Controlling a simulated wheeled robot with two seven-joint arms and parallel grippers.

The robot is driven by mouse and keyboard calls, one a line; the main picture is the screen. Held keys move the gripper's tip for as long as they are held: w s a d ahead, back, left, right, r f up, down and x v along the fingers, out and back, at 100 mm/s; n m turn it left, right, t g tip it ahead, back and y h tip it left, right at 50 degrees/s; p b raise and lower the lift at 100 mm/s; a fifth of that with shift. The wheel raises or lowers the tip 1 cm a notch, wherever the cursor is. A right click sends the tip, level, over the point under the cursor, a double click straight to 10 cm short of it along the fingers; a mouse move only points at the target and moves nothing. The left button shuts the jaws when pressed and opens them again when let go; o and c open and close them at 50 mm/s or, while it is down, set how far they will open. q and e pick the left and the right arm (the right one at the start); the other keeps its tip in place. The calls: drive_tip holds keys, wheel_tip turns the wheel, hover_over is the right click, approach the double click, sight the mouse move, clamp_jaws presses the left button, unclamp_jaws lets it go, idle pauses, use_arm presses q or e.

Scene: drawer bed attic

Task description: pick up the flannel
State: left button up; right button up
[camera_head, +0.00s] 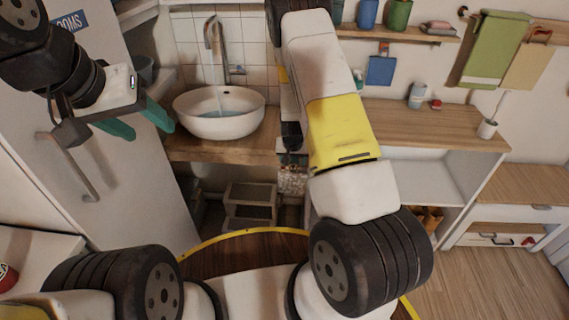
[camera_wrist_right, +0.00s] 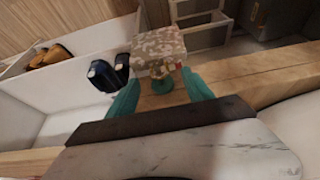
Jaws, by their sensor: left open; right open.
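A speckled beige-brown cloth, which looks like the flannel (camera_wrist_right: 160,45), hangs at the front edge of the wooden counter (camera_wrist_right: 260,80). In the head view the speckled cloth (camera_head: 292,182) shows just below the counter edge, partly behind my right arm. My right gripper (camera_wrist_right: 162,77) is open, its teal fingers spread on either side of the cloth's near end. I cannot tell whether they touch it. In the head view my right arm hides most of that gripper. My left gripper (camera_head: 152,132) is open and empty, high at the left before the white door.
A white basin (camera_head: 220,112) with a tap stands left of the cloth. A step stool (camera_head: 250,205) is under the counter. A green towel (camera_head: 497,48) and a tan towel (camera_head: 528,65) hang at the upper right. Floor at the lower right (camera_head: 480,285) is clear.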

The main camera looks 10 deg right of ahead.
sight(293, 178)
drive_tip(key=x, duration=0.4)
drive_tip(key=shift+w+d+r, duration=0.1)
clamp_jaws()
